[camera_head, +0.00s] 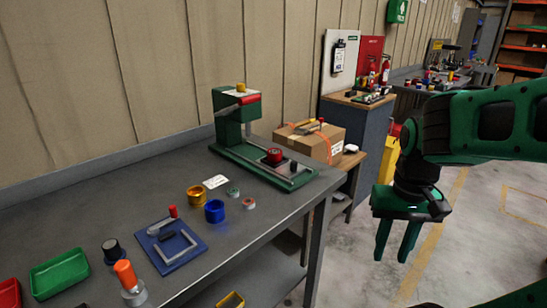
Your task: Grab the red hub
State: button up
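A round red part (274,155), which looks like the red hub, sits on the base of the green press-like stand (236,120) at the back of the grey table. My gripper (394,254) hangs to the right of the table, over the floor, with its green fingers pointing down. The fingers are apart with nothing between them. The gripper is well to the right of the red part and not touching anything.
The grey table (110,205) also holds a gold ring (197,195), a blue ring (215,211), a blue fixture plate (168,250), an orange-handled tool (127,277) and a green tray (60,273). A cardboard box (318,142) stands behind the table's right end. Open floor lies right.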

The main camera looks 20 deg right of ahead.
aim_at(275, 158)
jog(key=i, duration=0.9)
